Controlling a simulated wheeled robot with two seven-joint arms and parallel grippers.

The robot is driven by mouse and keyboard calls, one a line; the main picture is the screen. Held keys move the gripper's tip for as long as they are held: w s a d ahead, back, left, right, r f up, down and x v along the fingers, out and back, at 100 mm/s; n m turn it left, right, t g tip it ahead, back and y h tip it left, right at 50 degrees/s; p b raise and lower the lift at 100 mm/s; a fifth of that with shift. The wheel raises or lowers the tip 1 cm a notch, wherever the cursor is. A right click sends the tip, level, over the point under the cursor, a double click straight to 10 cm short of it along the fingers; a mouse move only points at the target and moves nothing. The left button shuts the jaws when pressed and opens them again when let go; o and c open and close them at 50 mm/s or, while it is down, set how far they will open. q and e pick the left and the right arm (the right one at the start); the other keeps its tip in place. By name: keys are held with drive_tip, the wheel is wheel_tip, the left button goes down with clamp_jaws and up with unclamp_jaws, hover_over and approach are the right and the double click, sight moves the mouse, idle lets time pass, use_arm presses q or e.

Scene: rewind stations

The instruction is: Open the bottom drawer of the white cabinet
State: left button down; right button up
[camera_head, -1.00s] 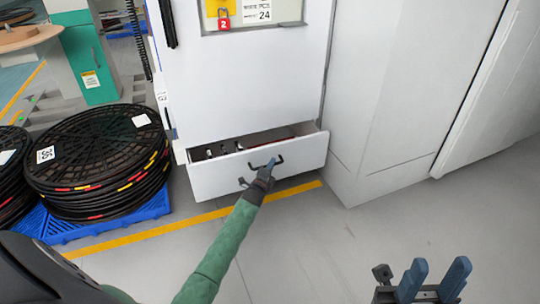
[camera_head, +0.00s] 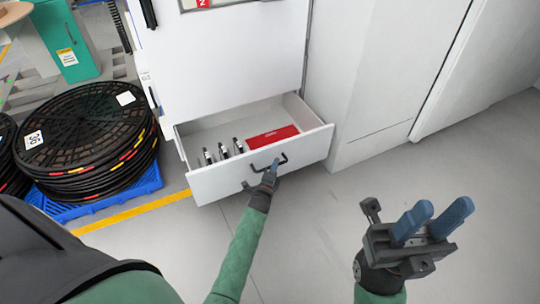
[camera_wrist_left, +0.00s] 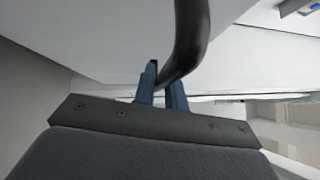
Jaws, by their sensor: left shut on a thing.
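The white cabinet (camera_head: 225,55) stands upright at the upper middle of the head view. Its bottom drawer (camera_head: 215,186) is pulled well out, and its inside shows. A dark bar handle (camera_head: 268,162) is on the drawer front. My left gripper (camera_head: 270,172) is at this handle. In the left wrist view, the blue fingers of my left gripper (camera_wrist_left: 162,88) are closed around the dark handle (camera_wrist_left: 190,42). My right gripper (camera_head: 433,220) is in the air at the lower right, its blue fingers apart with nothing between them.
The drawer holds a red box (camera_head: 272,137) and several small metal tools (camera_head: 223,151). Stacked black cable reels (camera_head: 85,130) sit on a blue pallet (camera_head: 115,201) left of the drawer. The floor in front and to the right is clear.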

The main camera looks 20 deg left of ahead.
use_arm(q)
drive_tip(key=shift+s+d+p, duration=0.35)
drive_tip(key=shift+s+d, duration=0.65)
drive_tip(key=shift+d, duration=0.15)
drive_tip(key=c, duration=1.5)
unclamp_jaws()
drive_tip(key=shift+o, duration=0.2)
drive_tip(key=shift+s+f, duration=0.1)
